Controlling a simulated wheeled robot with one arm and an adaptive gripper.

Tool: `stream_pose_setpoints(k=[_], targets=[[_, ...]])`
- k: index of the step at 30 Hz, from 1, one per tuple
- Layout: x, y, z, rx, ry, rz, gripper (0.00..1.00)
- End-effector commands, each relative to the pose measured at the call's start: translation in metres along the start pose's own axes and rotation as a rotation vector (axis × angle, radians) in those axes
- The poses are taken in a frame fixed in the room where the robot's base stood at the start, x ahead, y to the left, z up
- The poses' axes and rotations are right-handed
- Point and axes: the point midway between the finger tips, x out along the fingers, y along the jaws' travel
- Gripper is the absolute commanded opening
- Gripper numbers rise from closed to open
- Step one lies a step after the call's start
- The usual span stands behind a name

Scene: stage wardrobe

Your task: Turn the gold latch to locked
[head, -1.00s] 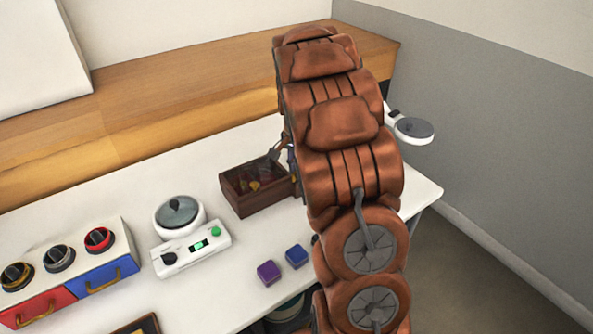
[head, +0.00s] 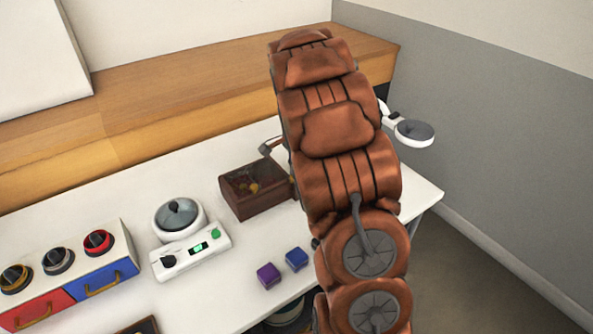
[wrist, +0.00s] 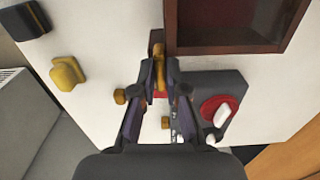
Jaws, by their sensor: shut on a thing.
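In the wrist view my gripper (wrist: 160,76) has its two fingers closed around the gold latch (wrist: 159,54), a small upright gold piece between the fingertips. The latch is beside the near edge of a brown wooden box (wrist: 245,47) with a dark red inside. In the head view the box (head: 262,203) stands on the white table, and my arm hides the latch and most of my gripper. I cannot read the latch's locked mark from here.
In the wrist view a red disc with a white lever (wrist: 222,114) is right of my fingers, and a yellow knob (wrist: 66,73) is at the left. In the head view, purple (head: 268,275) and blue (head: 296,257) cubes lie in front of the box. A lidded white pot (head: 178,216) stands left.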

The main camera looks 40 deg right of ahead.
Motion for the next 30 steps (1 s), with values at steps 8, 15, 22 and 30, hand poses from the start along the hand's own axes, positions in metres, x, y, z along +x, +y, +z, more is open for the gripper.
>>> stream_pose_setpoints(k=[8,15,22,30], targets=[[0.000,0.000,0.000,0.001,0.000,-0.001,0.21],[0.000,0.000,0.000,0.000,0.000,0.000,0.38],[-0.001,0.000,0.000,-0.001,0.000,0.000,0.38],[-0.031,-0.001,-0.001,-0.001,0.002,-0.003,0.38]])
